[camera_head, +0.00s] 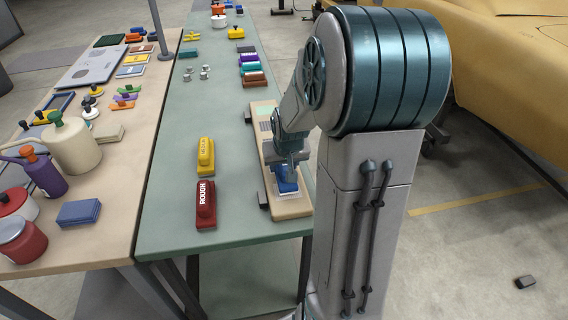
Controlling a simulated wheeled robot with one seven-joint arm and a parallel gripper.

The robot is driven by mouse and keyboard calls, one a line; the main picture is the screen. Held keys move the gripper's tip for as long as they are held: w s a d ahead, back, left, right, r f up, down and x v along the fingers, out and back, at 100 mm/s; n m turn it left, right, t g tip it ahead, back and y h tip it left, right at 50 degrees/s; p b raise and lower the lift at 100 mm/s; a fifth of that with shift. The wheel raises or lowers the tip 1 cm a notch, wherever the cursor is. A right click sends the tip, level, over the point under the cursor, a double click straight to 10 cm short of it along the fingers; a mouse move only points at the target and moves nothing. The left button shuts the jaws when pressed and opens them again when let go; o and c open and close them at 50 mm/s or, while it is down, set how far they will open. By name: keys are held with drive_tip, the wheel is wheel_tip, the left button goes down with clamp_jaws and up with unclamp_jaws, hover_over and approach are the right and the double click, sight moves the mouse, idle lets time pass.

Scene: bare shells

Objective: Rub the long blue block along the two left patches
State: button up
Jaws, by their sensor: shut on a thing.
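My gripper (288,163) points down at the near end of a pale wooden board (293,207) and is shut on a blue block (287,181). The block is at a pale patch (280,195), most of which it covers. I cannot tell whether it touches the patch or hovers just above it. Farther along the board are a greenish patch (264,111) and a darker patch (266,126). The middle of the board is hidden behind my arm.
Dark clamps hold the board's left side, one near (263,200) and one far (248,117). A red block marked ROUGH (206,205) and a yellow block (206,157) lie left on the green table (170,215). Between them and the board is bare tabletop.

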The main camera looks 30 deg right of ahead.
drive_tip(key=shift+f+b, duration=0.6)
idle(0.9)
drive_tip(key=shift+s, duration=0.15)
